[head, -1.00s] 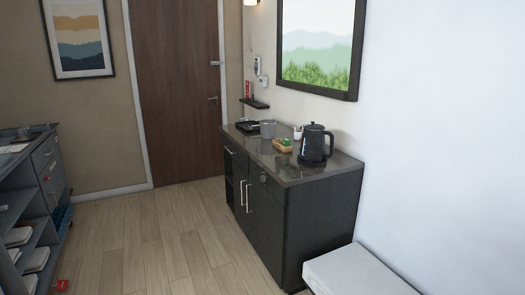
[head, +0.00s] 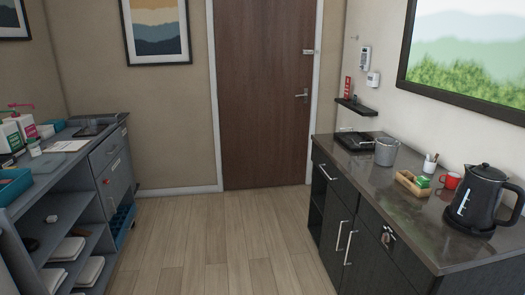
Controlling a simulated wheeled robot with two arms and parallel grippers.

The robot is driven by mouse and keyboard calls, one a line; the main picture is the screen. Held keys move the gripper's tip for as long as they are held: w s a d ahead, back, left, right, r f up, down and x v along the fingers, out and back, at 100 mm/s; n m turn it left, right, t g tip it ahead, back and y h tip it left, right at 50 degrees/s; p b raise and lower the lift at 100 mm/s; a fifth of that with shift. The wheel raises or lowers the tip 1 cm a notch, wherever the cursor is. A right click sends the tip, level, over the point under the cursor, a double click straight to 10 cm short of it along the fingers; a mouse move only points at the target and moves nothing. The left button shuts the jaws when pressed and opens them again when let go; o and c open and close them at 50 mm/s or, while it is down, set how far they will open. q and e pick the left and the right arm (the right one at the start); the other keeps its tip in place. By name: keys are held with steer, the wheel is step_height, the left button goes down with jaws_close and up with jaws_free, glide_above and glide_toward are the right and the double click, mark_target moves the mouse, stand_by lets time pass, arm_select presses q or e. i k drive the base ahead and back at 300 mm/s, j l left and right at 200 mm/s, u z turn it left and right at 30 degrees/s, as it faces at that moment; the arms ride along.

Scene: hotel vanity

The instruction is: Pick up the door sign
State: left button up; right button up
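No door sign can be made out for certain. A small red upright piece with pale marks (head: 347,88) stands on the dark wall shelf (head: 356,107) right of the door; it may be the sign, but it is too small to read. The brown door (head: 262,100) is shut, with a metal handle (head: 302,95) at its right edge and a small pale fitting above it. Neither of my grippers is in view.
A dark cabinet (head: 330,222) on the right bears a kettle (head: 477,200), an ice bucket (head: 386,151), a wooden tray (head: 407,184) and a red mug (head: 450,181). A grey cart (head: 85,160) stands left. The wooden floor (head: 225,245) between them is clear.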

mark_target(347, 85)
steer(key=i, duration=3.1)
steer(key=i+j+z, duration=0.1)
steer(key=i, duration=1.5)
